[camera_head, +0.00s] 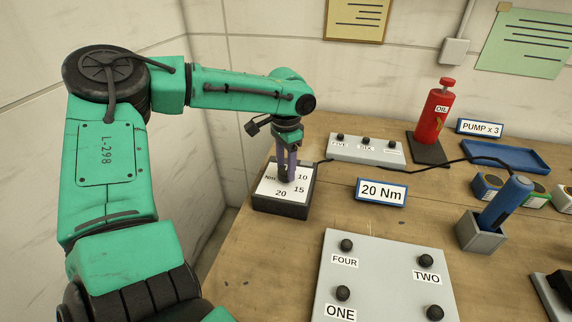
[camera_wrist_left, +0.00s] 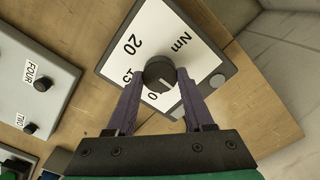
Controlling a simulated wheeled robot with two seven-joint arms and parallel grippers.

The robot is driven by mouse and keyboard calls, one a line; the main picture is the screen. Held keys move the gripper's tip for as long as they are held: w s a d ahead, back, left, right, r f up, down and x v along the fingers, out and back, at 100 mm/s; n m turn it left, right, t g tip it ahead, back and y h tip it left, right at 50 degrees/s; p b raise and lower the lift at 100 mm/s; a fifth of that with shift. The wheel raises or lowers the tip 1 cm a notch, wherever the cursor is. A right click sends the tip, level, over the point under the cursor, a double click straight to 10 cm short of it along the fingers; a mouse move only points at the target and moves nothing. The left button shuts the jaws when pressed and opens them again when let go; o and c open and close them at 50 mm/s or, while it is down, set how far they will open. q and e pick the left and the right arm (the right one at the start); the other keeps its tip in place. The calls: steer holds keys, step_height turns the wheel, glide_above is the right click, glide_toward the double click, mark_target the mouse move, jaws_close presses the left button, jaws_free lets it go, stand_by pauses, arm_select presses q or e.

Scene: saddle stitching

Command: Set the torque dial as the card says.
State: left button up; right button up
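The torque dial box (camera_head: 282,207) is dark with a white face marked Nm, 10, 15 and 20. Its black knob (camera_wrist_left: 159,73) shows in the left wrist view, and a pale pointer mark on it seems to face the partly hidden numeral ending in 0, not the 20. My left gripper (camera_head: 286,178) reaches down onto the box. In the left wrist view its purple fingers (camera_wrist_left: 160,78) lie on either side of the knob and appear to touch it. The card (camera_head: 382,192) reads 20 Nm. My right gripper is not in view.
A grey panel (camera_head: 385,262) with knobs labelled ONE, TWO and FOUR lies in front. Behind are another knob panel (camera_head: 366,151), a red oil bottle (camera_head: 437,112), a PUMP x 3 card (camera_head: 480,128) and a blue tray (camera_head: 512,156). A blue-handled tool (camera_head: 507,200) stands in a grey holder, with a black cable.

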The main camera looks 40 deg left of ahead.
arm_select(q)
jaws_close()
